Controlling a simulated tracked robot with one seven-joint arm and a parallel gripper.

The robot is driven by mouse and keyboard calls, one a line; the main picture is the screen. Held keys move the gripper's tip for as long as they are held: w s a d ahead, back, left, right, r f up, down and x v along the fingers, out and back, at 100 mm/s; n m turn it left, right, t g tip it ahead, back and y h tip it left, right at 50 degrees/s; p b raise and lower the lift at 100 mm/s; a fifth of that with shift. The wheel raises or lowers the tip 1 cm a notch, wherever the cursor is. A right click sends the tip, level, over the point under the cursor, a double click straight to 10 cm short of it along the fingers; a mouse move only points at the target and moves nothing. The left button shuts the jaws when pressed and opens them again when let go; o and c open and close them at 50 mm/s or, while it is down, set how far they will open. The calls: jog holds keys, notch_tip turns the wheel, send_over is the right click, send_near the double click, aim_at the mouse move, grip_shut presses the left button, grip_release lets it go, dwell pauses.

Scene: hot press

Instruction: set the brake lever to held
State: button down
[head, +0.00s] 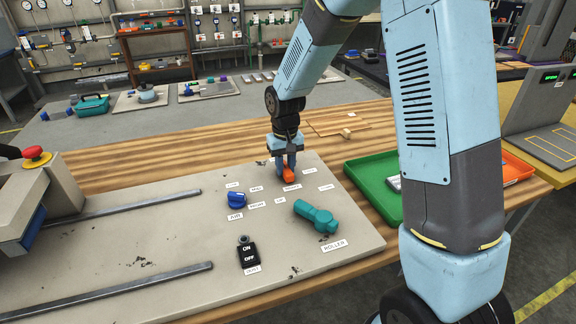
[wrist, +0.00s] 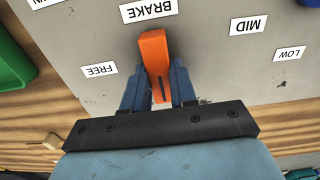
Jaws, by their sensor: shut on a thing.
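The orange brake lever (head: 288,176) stands at the back of the beige panel (head: 160,240). In the wrist view the lever (wrist: 153,50) has the BRAKE label (wrist: 148,9) above it and the FREE label (wrist: 99,70) to its left. My gripper (head: 286,164) reaches down onto it from above. In the wrist view its blue fingers (wrist: 158,88) lie on both sides of the lever and are shut on it. The lever's far end runs down between the fingers towards the gripper body. No HELD label can be made out.
A green tray (head: 372,188) lies to the right. A red emergency button (head: 36,155) is at the left. Bare wood lies behind the panel.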

aim_at(286, 167)
jog(key=c, duration=0.9)
grip_release()
jog(key=shift+r, duration=0.2)
notch_tip(286, 167, up, 13)
jog(key=shift+r, duration=0.2)
jog(key=shift+d, duration=0.15)
jog(key=s+d+r+m+t, duration=0.1)
jog(key=s+d+r+t, duration=0.1)
jog(key=s+d+r, duration=0.55)
jog(key=s+d+r+m+t, duration=0.1)
jog(key=s+d+r+t, duration=0.1)
jog(key=s+d+r, duration=0.5)
jog(key=s+d+f, duration=0.1)
jog(key=s+d, duration=0.1)
jog(key=s, duration=0.3)
jog(key=s+d+f+m+t, duration=0.1)
jog(key=s+d, duration=0.1)
jog(key=s, duration=0.4)
jog(key=shift+s+d+f+t, duration=0.15)
jog(key=shift+d+f+t, duration=0.15)
jog(key=shift+d, duration=0.1)
